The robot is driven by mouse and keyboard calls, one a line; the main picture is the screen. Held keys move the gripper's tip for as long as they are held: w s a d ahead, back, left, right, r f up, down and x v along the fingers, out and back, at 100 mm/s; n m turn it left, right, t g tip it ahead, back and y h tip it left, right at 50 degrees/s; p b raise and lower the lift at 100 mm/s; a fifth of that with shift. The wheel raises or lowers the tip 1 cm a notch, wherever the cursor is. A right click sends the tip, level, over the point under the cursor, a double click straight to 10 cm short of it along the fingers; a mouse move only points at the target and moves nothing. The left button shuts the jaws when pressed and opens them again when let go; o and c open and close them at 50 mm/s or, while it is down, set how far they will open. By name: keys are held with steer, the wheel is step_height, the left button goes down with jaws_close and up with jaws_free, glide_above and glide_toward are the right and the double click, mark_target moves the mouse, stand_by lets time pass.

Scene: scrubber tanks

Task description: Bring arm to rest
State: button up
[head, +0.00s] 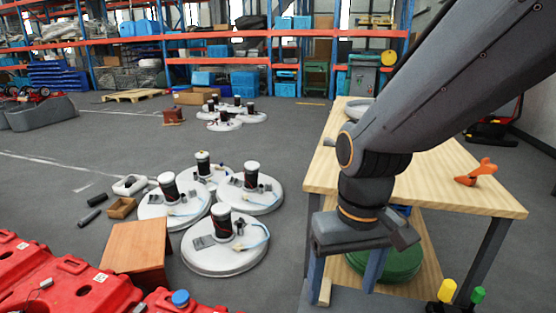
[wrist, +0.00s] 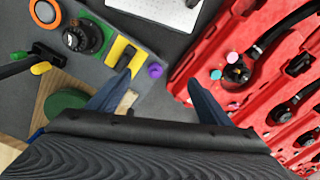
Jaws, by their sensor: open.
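My arm (head: 440,90) reaches in from the upper right of the head view and bends down at its wrist. My gripper (head: 342,284) hangs pointing down in front of the wooden workbench (head: 465,195). In the wrist view my gripper (wrist: 162,88) has its two blue-grey fingers wide apart, with nothing held between them. Below the fingers lie a grey panel (wrist: 140,45) and the edge of a red tank (wrist: 205,55).
Red tanks (head: 75,285) fill the lower left. Round white scrubber units (head: 225,255) and a wooden box (head: 137,250) stand on the floor. An orange tool (head: 476,172) lies on the bench. Yellow (head: 447,290) and green (head: 478,295) knobs stand at lower right. Shelving (head: 220,45) lines the back.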

steer(key=d+r+m+p, duration=0.1)
steer(key=d+r+p, duration=0.5)
steer(key=p, duration=0.4)
steer(key=shift+s+d+r+m, duration=0.2)
steer(key=shift+s+d+m, duration=0.1)
steer(key=shift+m, duration=0.1)
steer(key=shift+c, duration=0.5)
